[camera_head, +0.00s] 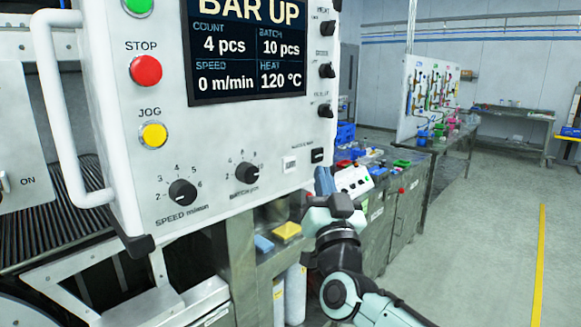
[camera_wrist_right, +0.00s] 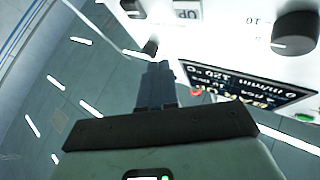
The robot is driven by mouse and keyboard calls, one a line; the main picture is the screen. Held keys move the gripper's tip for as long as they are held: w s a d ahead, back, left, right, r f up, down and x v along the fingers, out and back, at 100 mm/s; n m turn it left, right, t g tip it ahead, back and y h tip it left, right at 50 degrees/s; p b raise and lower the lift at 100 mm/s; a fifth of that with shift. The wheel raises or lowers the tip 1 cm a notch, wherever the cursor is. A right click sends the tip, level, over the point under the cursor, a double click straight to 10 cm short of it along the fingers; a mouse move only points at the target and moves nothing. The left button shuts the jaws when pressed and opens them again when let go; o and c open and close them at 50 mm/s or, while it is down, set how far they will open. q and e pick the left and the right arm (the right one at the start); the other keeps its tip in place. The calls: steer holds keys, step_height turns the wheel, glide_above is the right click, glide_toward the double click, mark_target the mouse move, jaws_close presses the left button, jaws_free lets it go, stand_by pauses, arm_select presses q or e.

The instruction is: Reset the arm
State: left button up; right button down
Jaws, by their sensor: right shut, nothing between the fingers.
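My right gripper (camera_head: 324,180) is just below the lower right corner of the white control panel (camera_head: 215,140). Its fingers point up and are shut, with nothing between them. In the right wrist view the closed fingers (camera_wrist_right: 155,78) rise towards a small black control (camera_wrist_right: 150,46) on the panel; whether they touch it I cannot tell. In the head view a black switch (camera_head: 317,155) sits just above the fingertips. The screen (camera_head: 247,50) reads "BAR UP", 4 pcs, batch 10 pcs, 0 m/min and 120 °C. My left gripper is not in view.
The panel carries a red STOP button (camera_head: 146,70), a yellow JOG button (camera_head: 154,135), a speed knob (camera_head: 182,192) and a batch knob (camera_head: 246,173). Grey cabinets (camera_head: 400,215) stand behind my right arm. Open floor (camera_head: 480,240) lies to the right.

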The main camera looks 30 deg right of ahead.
stand_by(0.4)
